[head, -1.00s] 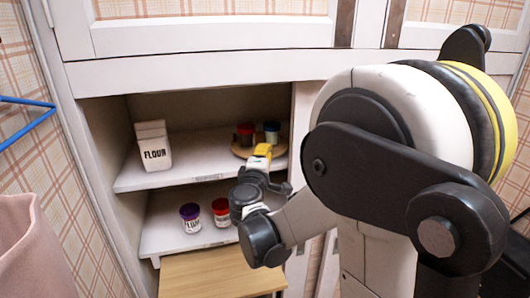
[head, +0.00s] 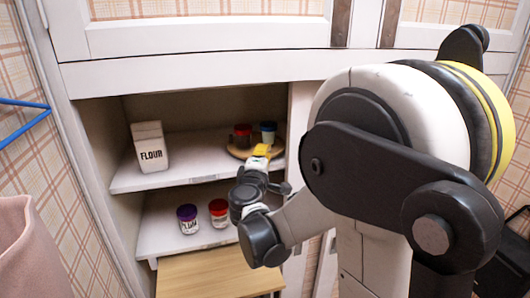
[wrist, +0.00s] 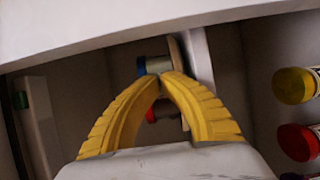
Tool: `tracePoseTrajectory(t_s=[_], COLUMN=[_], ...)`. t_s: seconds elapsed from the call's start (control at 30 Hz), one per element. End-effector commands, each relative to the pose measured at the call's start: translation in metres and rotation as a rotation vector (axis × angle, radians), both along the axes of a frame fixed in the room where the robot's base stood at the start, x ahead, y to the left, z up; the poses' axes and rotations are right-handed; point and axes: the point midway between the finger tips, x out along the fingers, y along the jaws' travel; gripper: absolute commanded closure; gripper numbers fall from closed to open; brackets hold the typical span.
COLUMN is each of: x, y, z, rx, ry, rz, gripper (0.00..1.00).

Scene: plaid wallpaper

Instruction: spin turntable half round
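The turntable (head: 235,152) is a round tan disc at the right end of the upper shelf. It carries a red-lidded dark jar (head: 242,139) and a blue-lidded jar (head: 268,137) side by side. My gripper (head: 261,150), with yellow fingers, is at the turntable's front edge and hides part of it. In the wrist view my gripper's fingertips (wrist: 160,76) come together, with nothing visible between them. Beyond them show a blue lid (wrist: 141,66), a red lid (wrist: 151,115) and the turntable's edge (wrist: 177,55). I cannot tell whether the fingers touch the turntable.
A flour box (head: 150,147) stands at the left of the upper shelf. Purple-lidded (head: 187,219) and red-lidded (head: 218,213) jars stand on the lower shelf; a yellow-lidded jar (wrist: 295,85) shows there in the wrist view. The cabinet's upper front (head: 210,67) overhangs the opening.

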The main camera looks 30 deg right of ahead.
Motion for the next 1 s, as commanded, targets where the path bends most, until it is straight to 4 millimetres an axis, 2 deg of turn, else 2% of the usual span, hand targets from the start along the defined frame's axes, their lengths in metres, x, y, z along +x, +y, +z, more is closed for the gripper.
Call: tracePoseTrajectory(t_s=[1.0], x=[-0.0016], y=[-0.0060], z=[0.0000], rx=[0.000], ry=[0.000], rz=[-0.001], gripper=[1.00])
